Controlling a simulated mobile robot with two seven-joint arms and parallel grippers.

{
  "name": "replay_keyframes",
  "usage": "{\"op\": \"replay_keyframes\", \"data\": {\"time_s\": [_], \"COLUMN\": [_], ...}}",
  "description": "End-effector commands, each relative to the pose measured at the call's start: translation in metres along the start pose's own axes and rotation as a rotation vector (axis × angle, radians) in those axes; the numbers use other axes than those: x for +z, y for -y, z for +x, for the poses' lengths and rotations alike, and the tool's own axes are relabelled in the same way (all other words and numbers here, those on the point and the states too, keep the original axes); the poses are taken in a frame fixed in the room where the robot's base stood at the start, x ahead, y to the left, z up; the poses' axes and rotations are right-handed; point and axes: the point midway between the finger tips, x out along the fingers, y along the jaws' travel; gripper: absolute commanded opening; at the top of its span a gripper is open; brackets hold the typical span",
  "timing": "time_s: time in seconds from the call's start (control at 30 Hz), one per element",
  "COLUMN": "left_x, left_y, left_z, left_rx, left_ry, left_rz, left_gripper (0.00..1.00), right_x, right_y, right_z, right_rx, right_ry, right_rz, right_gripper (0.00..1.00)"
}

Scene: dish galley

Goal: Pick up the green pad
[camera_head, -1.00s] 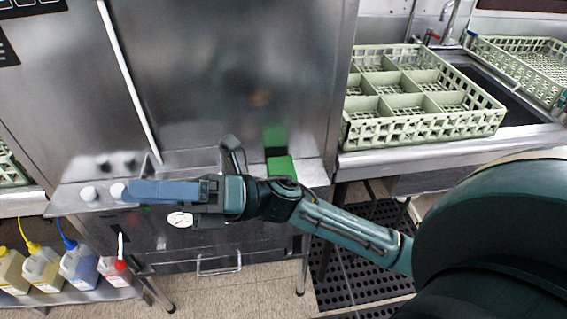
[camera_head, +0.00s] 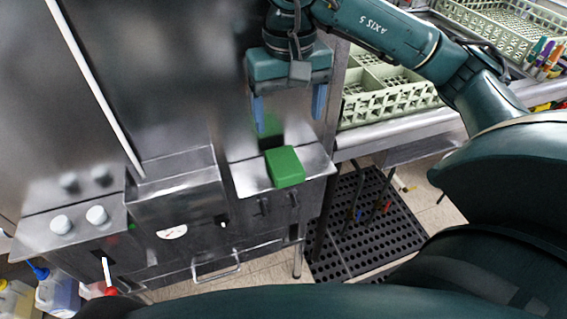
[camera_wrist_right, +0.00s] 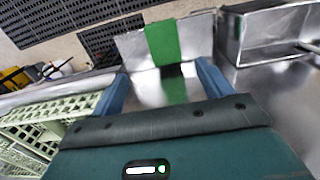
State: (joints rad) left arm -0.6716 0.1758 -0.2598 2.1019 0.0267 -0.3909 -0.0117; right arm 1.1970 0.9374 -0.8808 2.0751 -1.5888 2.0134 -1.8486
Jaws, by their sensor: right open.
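The green pad (camera_head: 285,167) is a bright green block on a small steel ledge (camera_head: 250,179) at the front of the steel machine. Its green reflection shows in the metal behind it. My right gripper (camera_head: 289,116) is open and empty, its two blue fingers pointing down above and behind the pad, apart from it. In the right wrist view the pad (camera_wrist_right: 163,42) lies beyond the fingertips, roughly between the lines of the two fingers (camera_wrist_right: 161,75). My left gripper is not in view.
A pale green dish rack (camera_head: 390,103) stands on the counter to the right. A steel box (camera_head: 178,200) stands out left of the ledge, beside white knobs (camera_head: 97,215). A black perforated mat (camera_head: 365,228) lies on the floor. Bottles (camera_head: 58,292) stand at lower left.

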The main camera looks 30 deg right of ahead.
Motion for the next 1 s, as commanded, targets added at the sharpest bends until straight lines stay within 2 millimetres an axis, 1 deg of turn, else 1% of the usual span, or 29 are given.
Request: {"op": "replay_keyframes", "data": {"time_s": [0.03, 0.1, 0.3, 0.47, 0.57, 0.7, 0.8, 0.9, 1.0], "left_x": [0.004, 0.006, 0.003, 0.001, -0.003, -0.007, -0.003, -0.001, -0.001], "left_y": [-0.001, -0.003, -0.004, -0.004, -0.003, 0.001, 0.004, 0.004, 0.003], "left_z": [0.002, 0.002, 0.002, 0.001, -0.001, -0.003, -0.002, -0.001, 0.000], "left_rx": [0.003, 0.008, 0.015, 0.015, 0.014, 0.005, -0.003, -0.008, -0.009], "left_ry": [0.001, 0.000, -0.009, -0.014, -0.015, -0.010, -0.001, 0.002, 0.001], "left_rz": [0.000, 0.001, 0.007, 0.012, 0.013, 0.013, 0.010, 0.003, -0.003], "left_gripper": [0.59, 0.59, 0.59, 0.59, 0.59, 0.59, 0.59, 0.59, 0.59], "right_x": [0.001, 0.001, 0.001, 0.001, 0.001, 0.001, 0.001, 0.000, 0.000], "right_y": [0.001, 0.001, 0.002, 0.002, 0.004, 0.008, 0.008, 0.008, 0.008], "right_z": [0.014, 0.026, 0.053, 0.062, 0.072, 0.093, 0.106, 0.113, 0.114], "right_rx": [0.000, -0.002, -0.003, -0.004, -0.003, -0.004, -0.004, -0.004, -0.004], "right_ry": [0.007, 0.007, 0.005, 0.003, 0.007, 0.007, 0.006, 0.003, 0.002], "right_rz": [-0.001, -0.003, 0.000, -0.001, -0.001, -0.001, 0.001, 0.001, 0.000], "right_gripper": [0.78, 0.78, 0.78, 0.78, 0.78, 0.78, 0.78, 0.78, 0.78]}}
